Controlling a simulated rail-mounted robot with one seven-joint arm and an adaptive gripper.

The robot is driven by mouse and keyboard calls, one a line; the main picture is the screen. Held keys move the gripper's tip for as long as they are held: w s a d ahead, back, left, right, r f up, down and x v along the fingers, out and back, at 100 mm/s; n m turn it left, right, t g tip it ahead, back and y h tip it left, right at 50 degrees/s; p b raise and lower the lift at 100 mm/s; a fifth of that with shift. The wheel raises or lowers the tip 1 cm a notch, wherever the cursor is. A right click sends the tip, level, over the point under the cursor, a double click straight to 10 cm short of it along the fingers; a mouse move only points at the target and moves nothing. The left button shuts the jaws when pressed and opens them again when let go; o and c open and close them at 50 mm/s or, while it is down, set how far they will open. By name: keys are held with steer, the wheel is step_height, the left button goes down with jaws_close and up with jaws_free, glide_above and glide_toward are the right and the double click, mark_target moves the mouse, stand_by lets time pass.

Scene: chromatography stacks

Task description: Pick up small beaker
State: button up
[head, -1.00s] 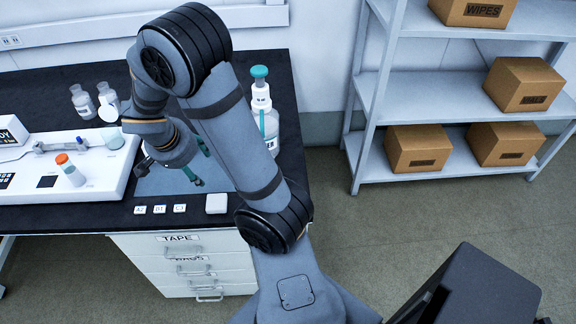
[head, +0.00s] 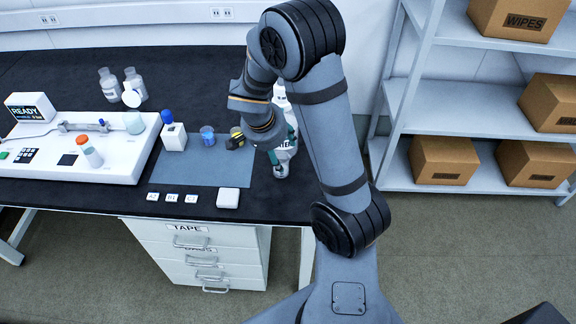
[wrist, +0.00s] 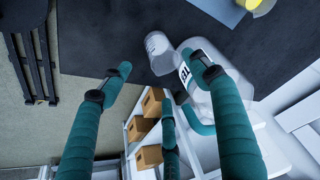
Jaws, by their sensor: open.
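A small clear beaker (wrist: 158,47) stands on the black bench in the wrist view, close beside a larger clear bottle with a white label (wrist: 207,72). In the head view a clear shape, probably this beaker (head: 280,170), shows low in front of the labelled bottle (head: 285,148), partly covered by my gripper. My gripper (wrist: 160,68) has its teal fingers spread and empty. The beaker lies beyond the fingertips, between them in the wrist view. In the head view my gripper (head: 281,145) is at the bottle, right of the mat.
A blue-grey mat (head: 190,172) carries a beaker of blue liquid (head: 207,136), a yellow-topped item (head: 237,139) and a blue-capped white block (head: 174,137). A white square (head: 228,198) lies at the front. The white READY device (head: 110,165) is left. Shelves (head: 460,100) stand right.

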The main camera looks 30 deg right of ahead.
mark_target(281, 159)
steer(key=shift+w+x, duration=0.2)
steer(key=shift+x, duration=1.75)
steer(key=shift+w+x, duration=0.25)
steer(key=shift+x, duration=1.7)
steer(key=shift+a, duration=0.15)
steer(key=c, duration=0.3)
steer(key=c, duration=0.9)
steer(key=shift+r, duration=0.1)
